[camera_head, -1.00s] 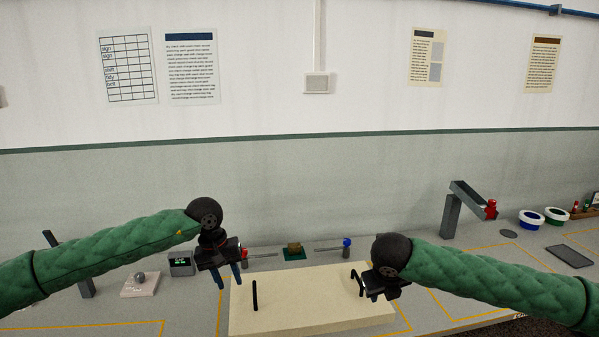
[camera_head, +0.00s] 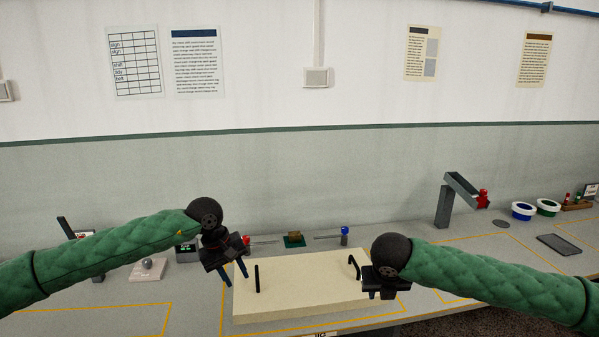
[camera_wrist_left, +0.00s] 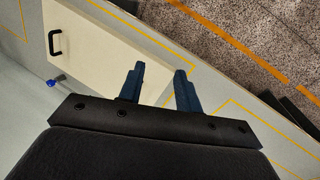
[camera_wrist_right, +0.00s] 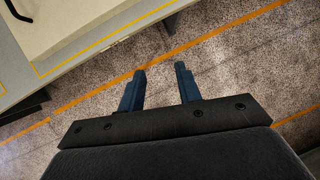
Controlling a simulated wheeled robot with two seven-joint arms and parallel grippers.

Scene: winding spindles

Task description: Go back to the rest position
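My left gripper (camera_head: 226,277) hangs at the left edge of a cream board with two black handles (camera_head: 310,291). Its two blue fingers are apart with nothing between them, as the left wrist view (camera_wrist_left: 160,85) also shows. My right gripper (camera_head: 381,294) is near the board's right end. In the right wrist view its fingers (camera_wrist_right: 160,72) are apart and empty, over the floor beyond the bench edge. Both arms are bent with the grippers pointing down. The right fingertips are hard to make out in the head view.
Behind the board are a red-ended spindle (camera_head: 247,240), a blue-ended spindle (camera_head: 345,231) and a green block (camera_head: 294,240). A grey chute (camera_head: 447,204) with a red piece (camera_head: 483,198), a blue-rimmed bowl (camera_head: 523,211) and a dark flat pad (camera_head: 559,244) stand to the right.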

